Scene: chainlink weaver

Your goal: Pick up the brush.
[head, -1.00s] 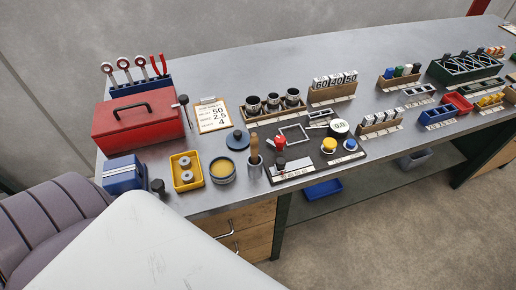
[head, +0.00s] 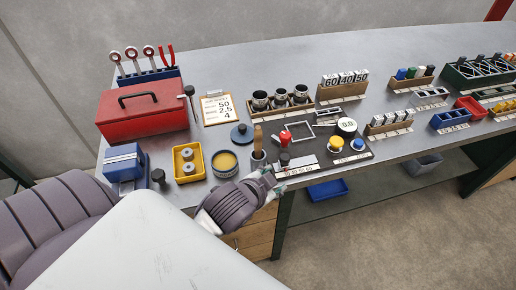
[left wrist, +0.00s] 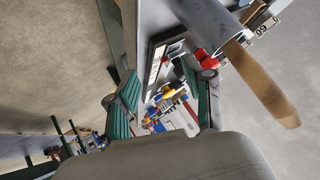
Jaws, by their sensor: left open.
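The brush (head: 258,137) stands upright in a small grey cup (head: 258,160) near the front edge of the workbench, with its wooden handle up. Its bristles are hidden in the cup. In the left wrist view the wooden handle (left wrist: 262,85) shows at the upper right, outside the jaws. My left gripper (head: 274,181) is at the bench's front edge, just below and right of the cup. It is open and empty, with its green finger pads apart in the left wrist view (left wrist: 160,88). My right gripper is not in view.
A dark board (head: 355,156) with red, yellow and blue knobs lies right of the cup. Left of it stand a round tin (head: 225,170), a yellow tray (head: 177,164) and a blue box (head: 112,173). A red toolbox (head: 120,122) and a clipboard (head: 208,109) are farther back.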

